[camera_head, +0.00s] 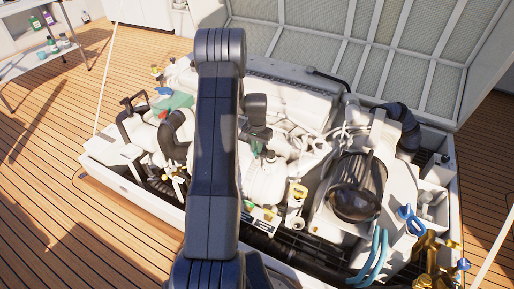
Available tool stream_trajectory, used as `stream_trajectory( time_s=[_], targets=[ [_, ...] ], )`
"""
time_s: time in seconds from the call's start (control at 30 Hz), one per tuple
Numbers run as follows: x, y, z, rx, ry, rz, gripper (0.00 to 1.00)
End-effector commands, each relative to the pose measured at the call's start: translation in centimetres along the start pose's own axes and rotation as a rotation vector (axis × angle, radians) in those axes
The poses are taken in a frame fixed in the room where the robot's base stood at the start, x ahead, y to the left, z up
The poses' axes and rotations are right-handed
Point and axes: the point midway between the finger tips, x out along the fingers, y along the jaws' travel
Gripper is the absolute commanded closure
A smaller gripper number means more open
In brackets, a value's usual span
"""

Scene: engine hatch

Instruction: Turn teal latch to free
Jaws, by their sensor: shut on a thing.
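My gripper (257,138) shows partly to the right of my dark upright arm, pointing down over the middle of the white engine. It is shut on a small green-teal piece (258,148), which looks like the teal latch. Only a small part of it shows. My fingers and my arm hide the rest, so I cannot tell which way the latch is turned.
The white engine (268,178) sits in an open hatch, with the raised lid (350,55) behind. Black hoses (178,138), a dark round cover (356,188), blue handles (410,218) and brass valves (430,248) surround it. Wooden deck (60,200) is clear at left.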

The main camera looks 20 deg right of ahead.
Motion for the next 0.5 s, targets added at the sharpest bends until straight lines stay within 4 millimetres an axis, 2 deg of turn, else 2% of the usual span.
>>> stream_trajectory(
  time_s=[0.27,0.5],
  targets=[
    [-0.03,0.00,0.00,-0.042,0.000,0.000,1.00],
    [-0.04,0.00,0.00,-0.183,-0.001,0.000,1.00]
  ],
)
